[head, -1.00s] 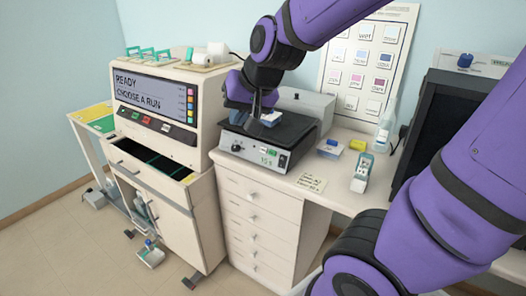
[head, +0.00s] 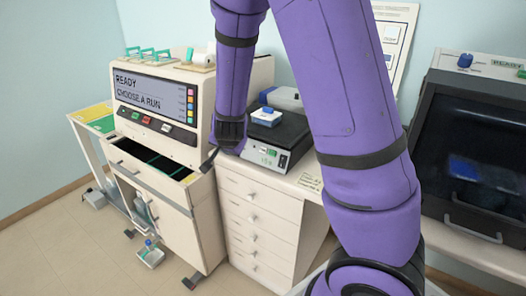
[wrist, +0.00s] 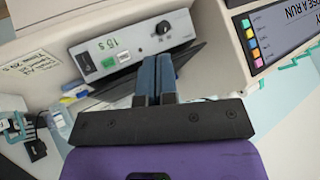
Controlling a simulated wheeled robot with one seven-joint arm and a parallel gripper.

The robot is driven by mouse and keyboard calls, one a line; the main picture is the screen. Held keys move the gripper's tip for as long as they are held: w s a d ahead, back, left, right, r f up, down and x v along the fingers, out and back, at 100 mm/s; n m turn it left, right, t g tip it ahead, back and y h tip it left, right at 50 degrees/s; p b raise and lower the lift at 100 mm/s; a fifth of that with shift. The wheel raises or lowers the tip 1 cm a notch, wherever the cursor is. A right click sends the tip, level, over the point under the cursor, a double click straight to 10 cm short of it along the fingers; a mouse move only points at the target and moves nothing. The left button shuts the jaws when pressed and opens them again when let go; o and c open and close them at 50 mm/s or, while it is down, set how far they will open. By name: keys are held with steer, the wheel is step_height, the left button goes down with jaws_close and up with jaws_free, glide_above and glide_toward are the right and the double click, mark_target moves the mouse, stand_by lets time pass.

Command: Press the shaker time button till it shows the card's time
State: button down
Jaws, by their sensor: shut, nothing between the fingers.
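The shaker (head: 283,138) stands on the drawer cabinet, with a grey front panel that also shows in the wrist view (wrist: 140,48). Its small green display (wrist: 112,44) appears to read 15 s. A green button (wrist: 123,58), a black knob (wrist: 162,27) and a dark switch (wrist: 85,63) are on the panel; I cannot read which is the time button. The card (wrist: 34,65) lies on the counter; its time looks like 20 s, but the text is small. My gripper (head: 208,161) is shut and empty, in front of the panel's left end; its blue fingers (wrist: 157,58) show no clear contact.
A blue-and-white block (head: 266,117) sits on the shaker platform. The stainer (head: 185,110) with its READY screen stands close to the left of my gripper. My arm covers much of the counter to the right. A dark cabinet (head: 480,150) stands at far right.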

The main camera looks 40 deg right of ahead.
mark_target(264, 150)
steer(key=w+d+f+t+h, duration=0.2)
steer(key=d+f+t+h, duration=0.4)
steer(key=h, duration=0.5)
steer(key=shift+w+d+f+t+h, duration=0.15)
steer(key=shift+d+f+t+h, duration=0.2)
steer(key=shift+d+t, duration=0.35)
steer(key=shift+d+f, duration=0.1)
steer(key=shift+w+d+f, duration=0.5)
steer(key=shift+d+f, duration=0.05)
steer(key=shift+d, duration=0.7)
steer(key=shift+w+d+f, duration=0.45)
steer(key=shift+d+f, duration=0.05)
steer(key=shift+d, duration=0.7)
steer(key=shift+w+d+f, duration=0.5)
steer(key=shift+d+f, duration=0.05)
steer(key=shift+d, duration=0.7)
steer(key=shift+d, duration=0.1)
steer(key=shift+w+d+f, duration=0.1)
steer(key=shift+d+f, duration=0.05)
steer(key=shift+d, duration=0.15)
